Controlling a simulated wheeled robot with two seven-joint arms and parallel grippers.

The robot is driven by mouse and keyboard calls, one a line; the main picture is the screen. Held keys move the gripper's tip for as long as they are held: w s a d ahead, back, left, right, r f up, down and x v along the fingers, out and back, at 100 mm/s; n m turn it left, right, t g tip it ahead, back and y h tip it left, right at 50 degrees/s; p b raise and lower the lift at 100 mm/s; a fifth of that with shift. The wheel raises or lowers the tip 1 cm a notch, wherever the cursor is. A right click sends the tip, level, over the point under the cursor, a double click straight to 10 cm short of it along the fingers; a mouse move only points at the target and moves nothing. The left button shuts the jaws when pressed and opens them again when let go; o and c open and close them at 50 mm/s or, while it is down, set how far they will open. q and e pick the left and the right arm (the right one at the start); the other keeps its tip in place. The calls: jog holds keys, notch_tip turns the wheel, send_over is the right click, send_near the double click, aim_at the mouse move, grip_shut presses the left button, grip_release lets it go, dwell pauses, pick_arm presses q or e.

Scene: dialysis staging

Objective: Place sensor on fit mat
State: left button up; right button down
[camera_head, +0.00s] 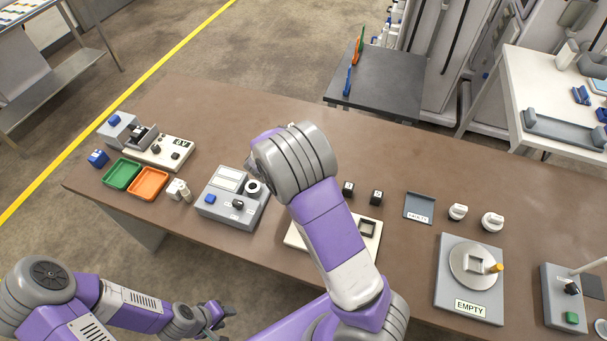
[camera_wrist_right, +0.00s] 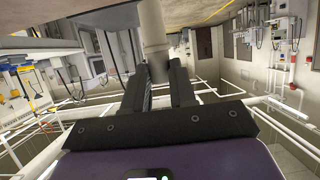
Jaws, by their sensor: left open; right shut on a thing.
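In the wrist view my right gripper (camera_wrist_right: 158,70) is shut on a pale cylindrical thing (camera_wrist_right: 152,28), possibly the sensor. In the head view my right arm's thick wrist hides that gripper and what it holds. My left gripper (camera_head: 224,312) is open and empty, low at the left, in front of the table's near edge. A small flat grey mat or tray (camera_head: 419,203) with a white label lies right of centre on the brown table; its label is too small to read, so I cannot tell if it is the fit mat. Nothing lies on it.
Two white round-topped pieces (camera_head: 458,211) stand right of the grey mat. A grey fixture marked EMPTY (camera_head: 466,307) stands nearer. Two black blocks (camera_head: 376,197) and a cream plate (camera_head: 369,247) are beside my right arm. Green (camera_head: 122,187) and orange trays (camera_head: 148,197) lie left.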

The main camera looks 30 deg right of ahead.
jog(key=shift+s+d+f+m+g+h+b, duration=0.3)
jog(key=shift+d+f+m+g, duration=0.2)
jog(key=shift+f, duration=1.9)
jog(key=shift+s+d+f+m+g+h+b, duration=0.3)
jog(key=shift+s+f+m, duration=0.2)
jog(key=shift+f, duration=1.85)
jog(key=shift+s+d+f+m+g+h+b, duration=0.2)
jog(key=shift+s+d+f+m+g+h, duration=0.25)
jog(key=shift+f, duration=1.95)
jog(key=shift+w+a+f, duration=0.1)
jog(key=c, duration=0.9)
grip_release()
jog(key=shift+f, duration=0.1)
jog(key=shift+r, duration=0.2)
jog(key=p+v, duration=0.1)
jog(key=v, duration=1.1)
jog(key=shift+r, duration=0.1)
